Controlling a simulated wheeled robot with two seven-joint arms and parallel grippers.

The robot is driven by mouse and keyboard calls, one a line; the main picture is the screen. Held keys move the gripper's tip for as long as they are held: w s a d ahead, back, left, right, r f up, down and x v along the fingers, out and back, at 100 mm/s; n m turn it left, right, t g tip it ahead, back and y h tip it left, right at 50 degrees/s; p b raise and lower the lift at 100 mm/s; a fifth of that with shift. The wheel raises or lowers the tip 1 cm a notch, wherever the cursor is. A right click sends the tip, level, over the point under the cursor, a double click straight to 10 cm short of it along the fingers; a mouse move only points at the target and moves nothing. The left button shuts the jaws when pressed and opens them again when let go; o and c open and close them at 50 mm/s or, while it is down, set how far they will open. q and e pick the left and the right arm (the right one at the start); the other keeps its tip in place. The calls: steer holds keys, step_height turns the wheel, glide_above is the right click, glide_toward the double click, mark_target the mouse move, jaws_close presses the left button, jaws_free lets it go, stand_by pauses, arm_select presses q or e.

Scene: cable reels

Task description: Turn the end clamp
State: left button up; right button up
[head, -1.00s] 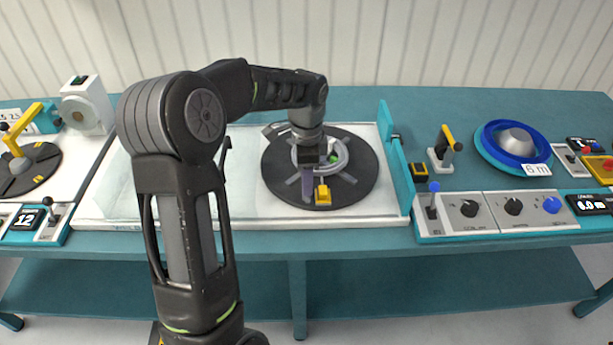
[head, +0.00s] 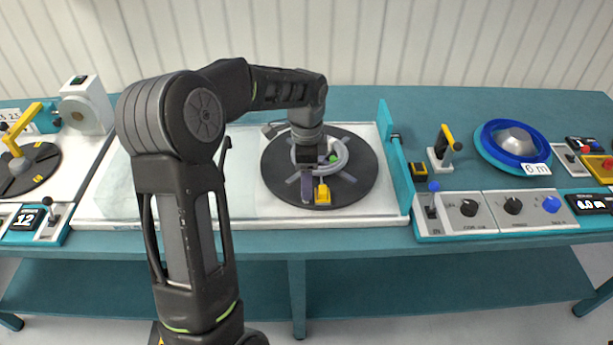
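A dark round turntable (head: 362,187) lies on the white panel in the middle of the bench. It carries a light grey ring (head: 343,152) with grey spokes, a small green part (head: 334,159) and a yellow block (head: 322,194) near its front edge. I cannot tell which of these parts is the end clamp. My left gripper (head: 307,188) points down over the turntable's middle, just left of the yellow block. The wrist hides the hub and most of the fingers, so neither their opening nor any contact shows clearly. My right gripper is out of view.
A yellow-handled lever (head: 446,143) and a blue reel (head: 487,146) marked 6 m stand to the right, behind a panel of knobs (head: 513,206). At left are a yellow crank (head: 22,137) and a white unit (head: 84,105). A teal upright plate (head: 393,150) edges the panel.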

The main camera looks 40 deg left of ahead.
arm_select(q)
steer(key=shift+r, duration=0.1)
step_height(320, 180, up, 8)
steer(key=shift+f+b, duration=0.15)
steer(key=shift+b, duration=0.25)
steer(key=shift+f, duration=0.1)
stand_by(0.4)
